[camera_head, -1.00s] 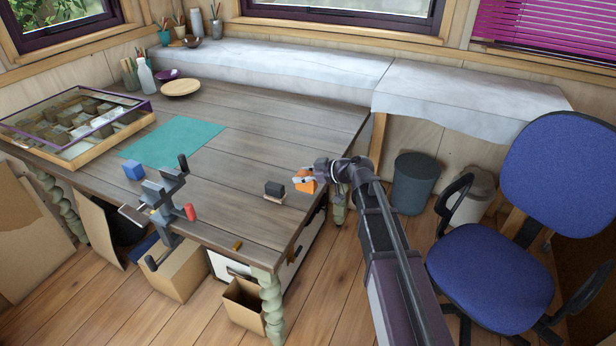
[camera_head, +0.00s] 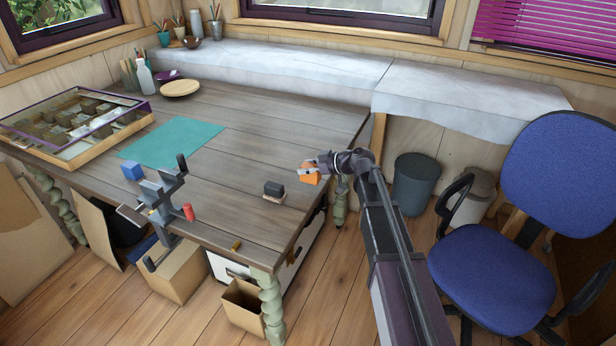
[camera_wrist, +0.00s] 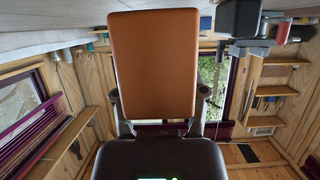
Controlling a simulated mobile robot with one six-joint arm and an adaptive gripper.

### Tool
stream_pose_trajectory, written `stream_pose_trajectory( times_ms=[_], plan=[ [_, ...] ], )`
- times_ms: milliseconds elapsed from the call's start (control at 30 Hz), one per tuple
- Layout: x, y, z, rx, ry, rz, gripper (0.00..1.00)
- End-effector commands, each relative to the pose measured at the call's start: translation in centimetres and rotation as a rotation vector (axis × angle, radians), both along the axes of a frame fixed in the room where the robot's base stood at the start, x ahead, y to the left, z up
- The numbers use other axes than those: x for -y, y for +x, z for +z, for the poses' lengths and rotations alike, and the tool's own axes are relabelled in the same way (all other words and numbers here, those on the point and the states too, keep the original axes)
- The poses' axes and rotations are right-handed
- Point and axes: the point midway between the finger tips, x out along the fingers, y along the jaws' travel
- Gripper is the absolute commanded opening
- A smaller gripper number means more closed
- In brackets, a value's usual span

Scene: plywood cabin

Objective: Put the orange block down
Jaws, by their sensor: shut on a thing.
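The orange block (camera_head: 310,178) is held at the tip of my gripper (camera_head: 314,168), at the table's right edge in the head view. I cannot tell whether the block touches the tabletop. In the wrist view the orange block (camera_wrist: 155,65) fills the middle, between the two finger ends of my gripper (camera_wrist: 156,100), which is shut on it. The wooden table (camera_head: 235,130) lies to the left of my arm.
A dark block (camera_head: 273,188) is on the table just left of the orange block. A blue block (camera_head: 132,170), a teal mat (camera_head: 172,142) and a vise (camera_head: 160,200) are further left. A blue chair (camera_head: 495,280) stands right of my arm.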

Motion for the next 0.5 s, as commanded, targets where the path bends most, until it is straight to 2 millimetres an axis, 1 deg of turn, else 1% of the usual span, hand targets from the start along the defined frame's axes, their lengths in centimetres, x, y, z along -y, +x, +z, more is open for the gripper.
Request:
stream_pose_trajectory(
  times_ms=[33,200,333,500],
  plan=[
    [0.0,-0.1,-1.0,0.0,0.0,0.0,0.07],
    [0.0,-0.1,-2.4,0.0,0.0,0.0,0.07],
    [0.0,-0.1,-2.9,0.0,0.0,0.0,0.07],
    [0.0,-0.1,-3.0,0.0,0.0,0.0,0.07]
  ],
)
